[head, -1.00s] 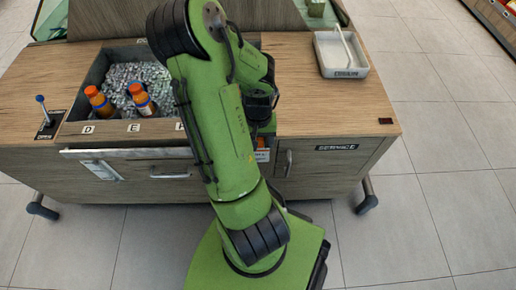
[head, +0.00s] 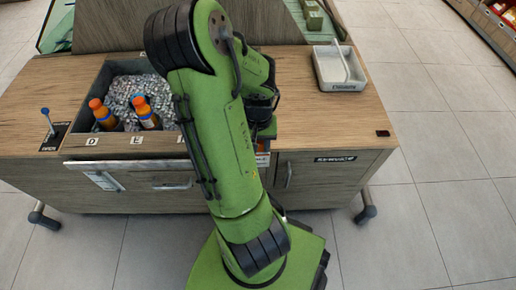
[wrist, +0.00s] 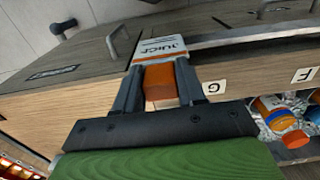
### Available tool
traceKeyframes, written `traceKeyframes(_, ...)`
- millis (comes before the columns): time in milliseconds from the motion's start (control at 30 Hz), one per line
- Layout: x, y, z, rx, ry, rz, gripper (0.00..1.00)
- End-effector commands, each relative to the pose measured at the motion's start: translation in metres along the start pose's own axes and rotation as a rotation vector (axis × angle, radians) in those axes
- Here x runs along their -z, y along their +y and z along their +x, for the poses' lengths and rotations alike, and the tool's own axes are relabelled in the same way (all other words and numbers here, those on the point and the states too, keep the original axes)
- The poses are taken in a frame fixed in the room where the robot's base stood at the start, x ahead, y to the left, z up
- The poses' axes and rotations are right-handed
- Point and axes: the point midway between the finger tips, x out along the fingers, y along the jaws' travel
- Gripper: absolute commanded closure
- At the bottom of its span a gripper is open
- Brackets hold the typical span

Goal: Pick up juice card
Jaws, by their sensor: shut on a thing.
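The juice card (wrist: 163,48) is a white and orange piece marked "JUICE", with an orange block-like part towards my gripper. My gripper (wrist: 160,72) is shut on it, one dark finger on each side. The card lies in front of the wooden counter's front face in the wrist view; I cannot tell whether it touches the counter. In the head view, my green arm hides most of the gripper, and only a small white and orange bit of the card (head: 262,160) shows beside the arm.
The wooden counter (head: 300,115) holds an ice bin with orange bottles (head: 147,115) at left and a white tray (head: 338,70) at right. Lettered labels line its front edge. Handles (head: 172,186) stick out from its front. The floor at right is clear.

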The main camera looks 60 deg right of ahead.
Motion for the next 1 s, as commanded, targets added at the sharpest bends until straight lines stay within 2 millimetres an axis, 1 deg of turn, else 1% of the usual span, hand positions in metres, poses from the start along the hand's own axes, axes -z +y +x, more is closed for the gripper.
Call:
traceKeyframes(33,0.001,-0.001,-0.019,0.003,0.006,-0.002,0.9)
traceKeyframes(300,0.001,-0.001,-0.086,0.002,0.005,-0.001,0.9)
traceKeyframes(400,0.001,0.0,-0.108,0.002,0.004,0.0,0.9)
traceKeyframes(500,0.001,0.0,-0.124,0.001,0.003,-0.001,0.9)
traceKeyframes(633,0.0,0.0,-0.133,0.001,0.001,0.0,0.9)
traceKeyframes(1000,0.0,0.0,-0.133,0.0,-0.001,0.001,0.9)
